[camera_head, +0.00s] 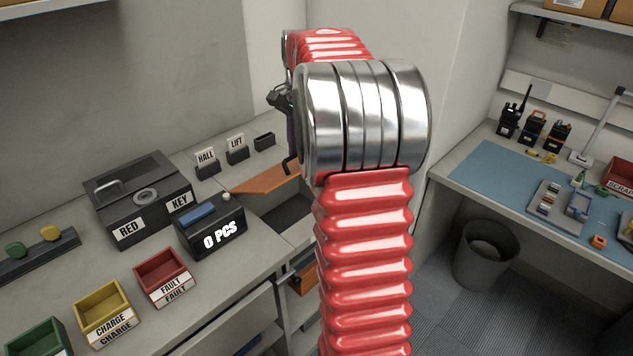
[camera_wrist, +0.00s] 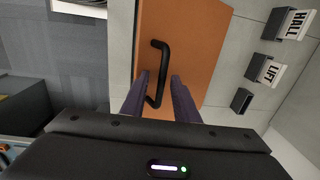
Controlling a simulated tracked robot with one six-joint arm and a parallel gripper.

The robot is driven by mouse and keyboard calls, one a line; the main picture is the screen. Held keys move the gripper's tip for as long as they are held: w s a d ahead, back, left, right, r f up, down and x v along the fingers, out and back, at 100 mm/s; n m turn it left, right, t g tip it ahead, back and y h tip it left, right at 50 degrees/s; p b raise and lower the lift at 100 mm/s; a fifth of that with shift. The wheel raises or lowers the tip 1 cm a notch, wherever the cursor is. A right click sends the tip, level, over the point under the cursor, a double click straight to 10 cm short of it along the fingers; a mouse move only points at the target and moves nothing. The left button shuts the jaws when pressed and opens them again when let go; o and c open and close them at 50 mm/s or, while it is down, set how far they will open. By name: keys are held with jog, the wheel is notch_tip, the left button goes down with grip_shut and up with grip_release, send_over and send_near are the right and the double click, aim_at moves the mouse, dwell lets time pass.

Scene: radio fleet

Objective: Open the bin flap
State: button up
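The orange bin flap (camera_head: 268,179) shows in the head view beside a dark opening, partly hidden by my arm. I cannot tell how far it is tilted. In the wrist view the flap (camera_wrist: 205,45) fills the upper middle and carries a black bar handle (camera_wrist: 157,47). My gripper (camera_wrist: 160,78) has its two purple fingers apart, one on each side of the handle's lower part. Gaps show between fingers and handle; contact is not clear. In the head view my gripper is mostly hidden behind my red arm.
HALL (camera_head: 206,160) and LIFT (camera_head: 237,148) holders stand on the counter behind the flap. A black key box (camera_head: 140,200) and a 0 PCS display (camera_head: 211,230) are to the left. A waste bin (camera_head: 485,255) stands on the floor at right.

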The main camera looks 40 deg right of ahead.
jog(key=s+f, duration=0.4)
jog(key=f, duration=0.3)
jog(key=shift+s+f+t, duration=0.15)
jog(key=shift+s+t, duration=0.15)
jog(key=shift+s, duration=0.05)
jog(key=shift+d, duration=0.1)
jog(key=shift+c, duration=0.3)
